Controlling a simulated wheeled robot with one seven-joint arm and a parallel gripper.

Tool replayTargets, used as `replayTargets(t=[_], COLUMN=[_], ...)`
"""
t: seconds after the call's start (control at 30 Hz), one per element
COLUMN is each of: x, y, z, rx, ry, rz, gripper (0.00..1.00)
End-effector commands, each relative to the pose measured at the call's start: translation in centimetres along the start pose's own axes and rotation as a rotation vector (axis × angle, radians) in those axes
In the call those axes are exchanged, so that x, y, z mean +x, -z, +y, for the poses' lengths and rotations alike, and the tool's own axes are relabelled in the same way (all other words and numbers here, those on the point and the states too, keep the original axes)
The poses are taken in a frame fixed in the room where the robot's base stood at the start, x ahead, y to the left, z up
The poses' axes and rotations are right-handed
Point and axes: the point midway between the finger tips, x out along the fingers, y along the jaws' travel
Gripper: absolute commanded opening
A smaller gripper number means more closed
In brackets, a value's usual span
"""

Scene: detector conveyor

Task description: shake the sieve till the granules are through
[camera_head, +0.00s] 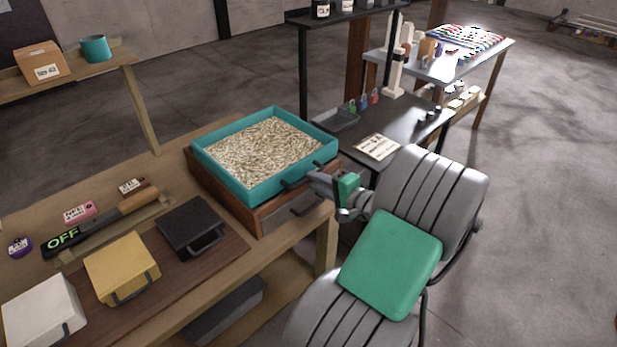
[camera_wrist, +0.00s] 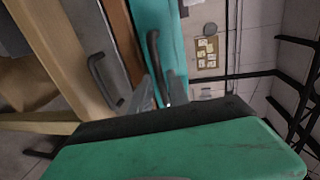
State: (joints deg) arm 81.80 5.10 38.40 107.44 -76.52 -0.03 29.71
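The sieve (camera_head: 231,184) is a teal square tray with a black handle on its front right side. A thick bed of pale granules (camera_head: 262,150) lies inside it. It sits on a wooden box with a grey-fronted drawer (camera_head: 293,209). My gripper (camera_head: 311,178) is at the sieve's handle, at its right end in the head view. In the wrist view the dark handle (camera_wrist: 154,58) runs along the teal wall (camera_wrist: 175,50), and my grey fingers (camera_wrist: 153,92) overlap its lower end. Whether they are closed around it cannot be made out.
The wooden bench (camera_head: 233,267) also holds a black lidded box (camera_head: 190,224), a yellow box (camera_head: 120,266), a white box (camera_head: 42,312) and a bar marked OFF (camera_head: 65,239).

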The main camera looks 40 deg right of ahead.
Motion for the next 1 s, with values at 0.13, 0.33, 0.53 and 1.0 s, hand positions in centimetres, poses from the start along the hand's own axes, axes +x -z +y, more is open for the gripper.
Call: replayTargets(t=[0.13, 0.33, 0.53, 1.0], x=[2.5, 3.4, 3.3, 3.3], y=[-0.1, -0.1, -0.1, -0.1], z=[-0.1, 0.0, 0.1, 0.1], rx=[0.000, -0.001, -0.002, -0.002], ry=[-0.002, -0.002, -0.002, -0.003], rz=[-0.004, 0.000, 0.000, -0.001], gripper=[0.22, 0.22, 0.17, 0.00])
